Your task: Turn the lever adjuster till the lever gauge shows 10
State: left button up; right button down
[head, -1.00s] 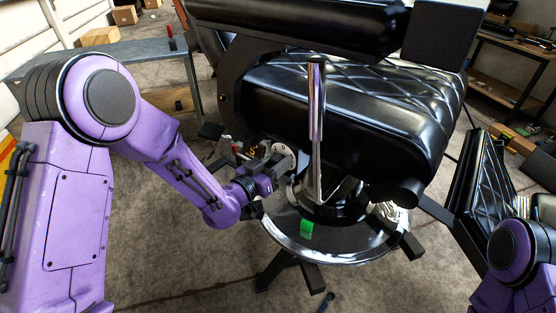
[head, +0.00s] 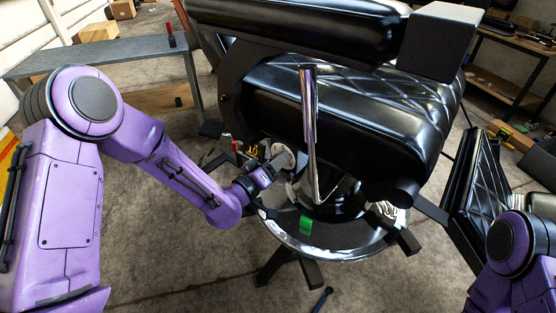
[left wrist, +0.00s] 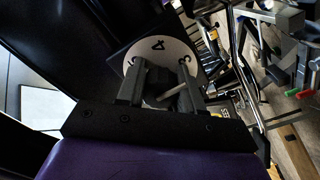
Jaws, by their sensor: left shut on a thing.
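The lever adjuster has a round white numbered dial (head: 284,156) low on the left side of the black chair. In the left wrist view the dial (left wrist: 160,47) shows a tilted 4, with a grey knob (left wrist: 178,98) in front of it. My left gripper (head: 268,174) is at the adjuster. In the left wrist view its fingers (left wrist: 161,90) are shut on the knob, one on each side. The lever gauge (head: 251,150), a small dark display with yellow digits, stands just left of the dial and seems to read 4.0. My right gripper is out of view.
A tall chrome lever (head: 309,125) rises just right of my left gripper. The chair's round base (head: 330,242) with a green block (head: 305,222) lies below. A grey workbench (head: 100,52) stands at the back left. The floor at the front left is clear.

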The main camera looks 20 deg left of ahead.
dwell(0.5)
pick_arm(q)
jog(key=o, duration=1)
jog(key=shift+o, duration=0.2)
jog(key=shift+s, duration=0.1)
jog(key=v, duration=1)
jog(key=shift+s+b, duration=0.2)
jog(key=shift+b, duration=0.15)
jog(key=shift+f, duration=0.15)
